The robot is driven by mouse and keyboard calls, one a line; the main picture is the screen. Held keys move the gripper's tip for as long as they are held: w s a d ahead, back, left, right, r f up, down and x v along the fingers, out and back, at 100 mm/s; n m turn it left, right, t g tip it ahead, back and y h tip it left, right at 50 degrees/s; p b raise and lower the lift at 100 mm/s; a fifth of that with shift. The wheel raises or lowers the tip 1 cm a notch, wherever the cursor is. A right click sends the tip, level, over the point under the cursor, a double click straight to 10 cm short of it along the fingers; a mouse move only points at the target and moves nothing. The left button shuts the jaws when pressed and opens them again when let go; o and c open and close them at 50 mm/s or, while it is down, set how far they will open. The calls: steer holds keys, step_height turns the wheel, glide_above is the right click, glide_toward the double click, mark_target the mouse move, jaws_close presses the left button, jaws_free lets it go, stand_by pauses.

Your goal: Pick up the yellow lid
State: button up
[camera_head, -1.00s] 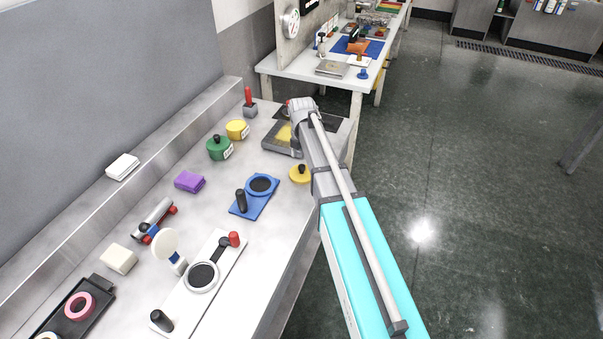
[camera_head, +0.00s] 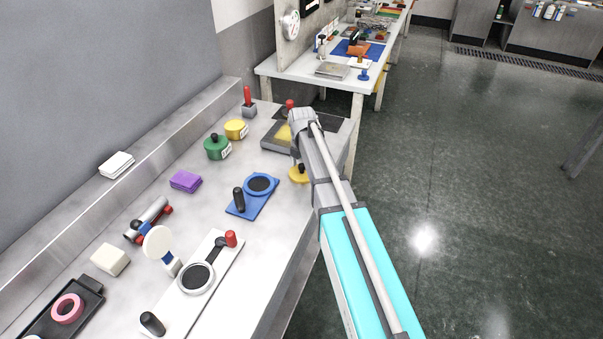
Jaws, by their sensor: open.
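The yellow lid (camera_head: 299,175), a round disc with a dark knob, lies on the grey bench close to its right edge, partly covered by my arm. My gripper (camera_head: 294,156) is mostly hidden behind my wrist and forearm; a small grey and dark part of it shows just above the lid. It is open, with nothing visible in it. Whether a finger touches the lid's knob cannot be told.
A blue fixture (camera_head: 254,195) lies left of the lid. A grey plate with a yellow patch (camera_head: 277,136) lies behind it. A yellow tub (camera_head: 236,129) and green pot (camera_head: 217,147) stand further left. Bare bench surrounds the purple block (camera_head: 186,181).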

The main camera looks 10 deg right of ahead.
mark_target(302, 165)
stand_by(0.3)
jaws_close()
stand_by(0.3)
steer(key=shift+r, duration=0.2)
step_height(302, 165, up, 3)
steer(key=p, duration=0.3)
steer(key=s+d+r+p, duration=0.9)
steer(key=s+d+p, duration=0.1)
steer(key=shift+r, duration=0.35)
stand_by(1.0)
